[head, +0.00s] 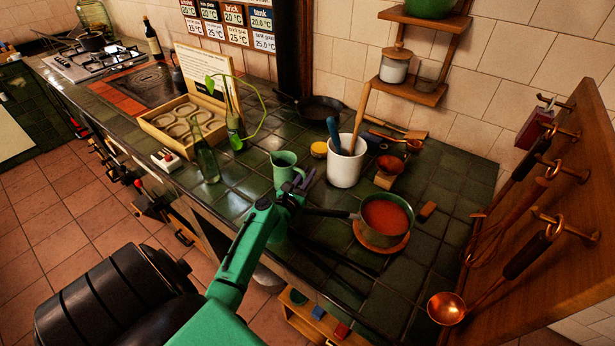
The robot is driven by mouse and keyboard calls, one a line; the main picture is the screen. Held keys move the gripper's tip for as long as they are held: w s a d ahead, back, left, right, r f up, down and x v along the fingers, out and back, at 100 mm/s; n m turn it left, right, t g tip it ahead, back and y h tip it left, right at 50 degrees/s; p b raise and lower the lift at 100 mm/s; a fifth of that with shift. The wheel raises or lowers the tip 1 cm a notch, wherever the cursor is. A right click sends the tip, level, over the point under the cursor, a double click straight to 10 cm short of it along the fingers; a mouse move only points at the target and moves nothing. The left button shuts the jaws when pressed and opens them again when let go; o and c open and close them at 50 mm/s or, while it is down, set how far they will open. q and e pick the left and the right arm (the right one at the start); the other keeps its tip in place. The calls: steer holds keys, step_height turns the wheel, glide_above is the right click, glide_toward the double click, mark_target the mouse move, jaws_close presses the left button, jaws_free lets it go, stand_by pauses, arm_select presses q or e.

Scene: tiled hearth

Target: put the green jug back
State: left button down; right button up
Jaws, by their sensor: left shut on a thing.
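The green jug (285,162) shows near the middle of the head view, upright, at the front edge of the dark green tiled counter. My left gripper (296,190) is shut on the jug, and its dark fingers and wrist cover part of the jug's body. The jug's lower part is partly hidden behind my arm, so I cannot tell whether its base touches the counter. My right gripper is not in the view.
A saucepan of red sauce (385,215) stands close on the right, its handle pointing toward my gripper. A white utensil crock (345,168) stands behind. A glass bottle (206,160) and a wooden box (180,122) are left. A copper ladle (446,308) hangs at the right.

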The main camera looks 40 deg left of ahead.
arm_select(q)
steer(key=c, duration=0.8)
jaws_free()
steer(key=shift+s, duration=0.1)
steer(key=shift+c, duration=0.2)
steer(key=shift+r, duration=0.1)
steer(key=shift+s, duration=0.1)
steer(key=b+v, duration=0.1)
steer(key=v, duration=0.9)
steer(key=shift+s+d, duration=0.1)
steer(key=shift+s, duration=0.25)
steer(key=shift+s+d, duration=0.1)
steer(key=shift+s, duration=0.45)
